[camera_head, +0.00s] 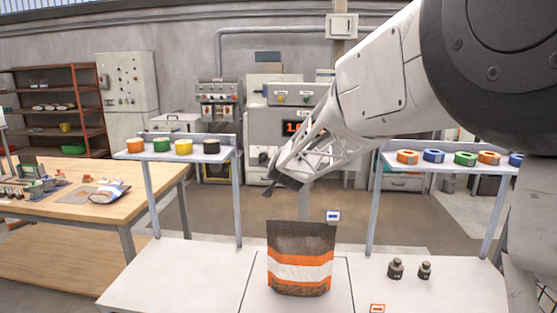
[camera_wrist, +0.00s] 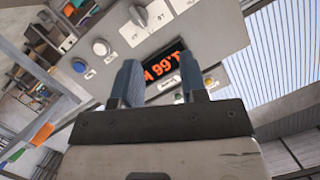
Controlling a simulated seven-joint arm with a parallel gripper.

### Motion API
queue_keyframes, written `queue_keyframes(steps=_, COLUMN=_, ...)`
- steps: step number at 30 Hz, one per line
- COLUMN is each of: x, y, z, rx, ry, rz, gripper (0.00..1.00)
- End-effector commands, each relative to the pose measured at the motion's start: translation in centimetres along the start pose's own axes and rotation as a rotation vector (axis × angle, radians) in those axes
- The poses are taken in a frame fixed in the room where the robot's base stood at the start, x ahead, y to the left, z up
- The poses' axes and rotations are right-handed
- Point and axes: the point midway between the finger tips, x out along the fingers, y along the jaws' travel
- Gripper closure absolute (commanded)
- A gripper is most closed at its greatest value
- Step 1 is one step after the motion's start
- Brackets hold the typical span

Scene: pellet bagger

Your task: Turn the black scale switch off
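The scale cabinet (camera_head: 263,127) stands behind the bench in the head view, its red lit display (camera_head: 291,127) partly hidden by my arm. In the wrist view its grey panel (camera_wrist: 205,42) appears tilted, with the display (camera_wrist: 162,68) showing orange digits. A blue-grey round knob (camera_wrist: 79,65) and a pale round knob (camera_wrist: 101,47) sit on the panel's left part. I cannot clearly pick out the black switch or its position. My gripper (camera_wrist: 160,67) is open and empty, its two blue-grey fingers apart in front of the display. In the head view my gripper (camera_head: 270,188) points down-left.
An orange-banded pouch (camera_head: 300,269) stands on the white bench (camera_head: 190,275), with two small dark weights (camera_head: 395,269) at right. Raised shelves carry tape rolls: the left shelf (camera_head: 165,155) and the right shelf (camera_head: 440,168). A wooden table (camera_head: 140,205) is at left.

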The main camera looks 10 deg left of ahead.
Motion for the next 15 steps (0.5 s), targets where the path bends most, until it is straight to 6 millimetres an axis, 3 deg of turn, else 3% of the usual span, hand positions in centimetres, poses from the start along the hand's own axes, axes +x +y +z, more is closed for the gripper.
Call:
queue_keyframes(steps=3, x=3.4, y=-1.9, z=1.1, rx=0.025, ry=0.069, rz=-0.001, gripper=0.61)
queue_keyframes(steps=9, x=8.0, y=-4.6, z=3.0, rx=0.066, ry=0.188, rz=0.009, gripper=0.61)
queue_keyframes(steps=15, x=10.7, y=-6.4, z=4.5, rx=0.094, ry=0.273, rz=0.021, gripper=0.61)
